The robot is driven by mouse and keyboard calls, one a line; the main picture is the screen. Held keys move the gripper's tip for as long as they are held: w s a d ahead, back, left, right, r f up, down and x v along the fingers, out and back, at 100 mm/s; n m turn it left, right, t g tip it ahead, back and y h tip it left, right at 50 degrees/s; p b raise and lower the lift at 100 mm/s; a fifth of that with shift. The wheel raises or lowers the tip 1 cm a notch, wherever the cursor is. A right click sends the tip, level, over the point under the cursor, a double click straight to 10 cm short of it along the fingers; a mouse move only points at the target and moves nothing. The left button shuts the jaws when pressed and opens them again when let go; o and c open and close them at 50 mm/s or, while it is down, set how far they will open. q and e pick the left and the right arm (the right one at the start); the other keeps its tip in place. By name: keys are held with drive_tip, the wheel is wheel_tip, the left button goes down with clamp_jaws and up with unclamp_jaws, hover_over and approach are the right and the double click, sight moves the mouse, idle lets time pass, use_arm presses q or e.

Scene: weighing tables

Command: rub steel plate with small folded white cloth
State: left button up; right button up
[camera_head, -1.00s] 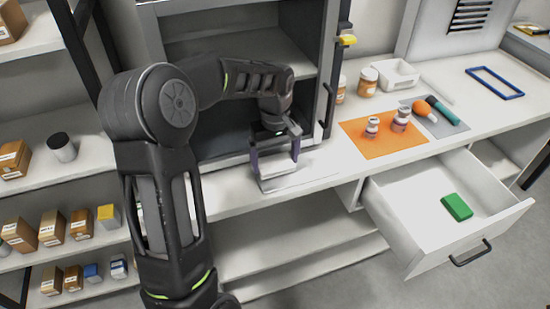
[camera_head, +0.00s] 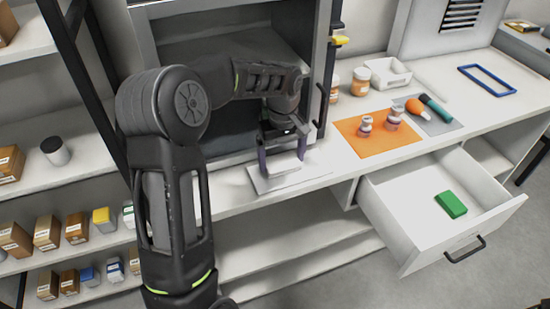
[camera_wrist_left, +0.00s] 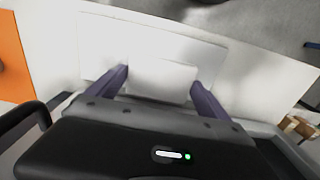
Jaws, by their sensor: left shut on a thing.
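A flat, pale steel plate (camera_head: 258,184) lies on the white bench top in front of the open cabinet. It also shows in the left wrist view (camera_wrist_left: 100,40). My left gripper (camera_head: 282,164) is over the plate, pointing down. Its two purple fingers are shut on a small folded white cloth (camera_wrist_left: 162,82), which spans the space between them. The cloth is low over the plate and seems to lie on it; exact contact is hard to tell. In the head view the cloth (camera_head: 284,167) is partly hidden by the fingers. My right gripper is not in view.
An orange mat (camera_head: 372,146) with two small jars lies to the right, beside a grey mat (camera_head: 438,126) with tools. An open drawer (camera_head: 410,205) holding a green block (camera_head: 451,204) juts out in front. The cabinet (camera_head: 210,110) stands behind my left arm.

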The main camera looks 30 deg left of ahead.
sight(294, 158)
use_arm(q)
drive_tip(key=shift+w+d, duration=0.1)
drive_tip(key=shift+w, duration=0.05)
drive_tip(key=shift+w+d+f+p, duration=0.1)
drive_tip(key=shift+w+d+p, duration=0.05)
drive_tip(key=shift+w+d, duration=0.45)
drive_tip(key=shift+w+d+f+p, duration=0.15)
drive_tip(key=shift+w+d, duration=0.2)
drive_tip(key=shift+w, duration=0.4)
drive_tip(key=shift+r, duration=0.1)
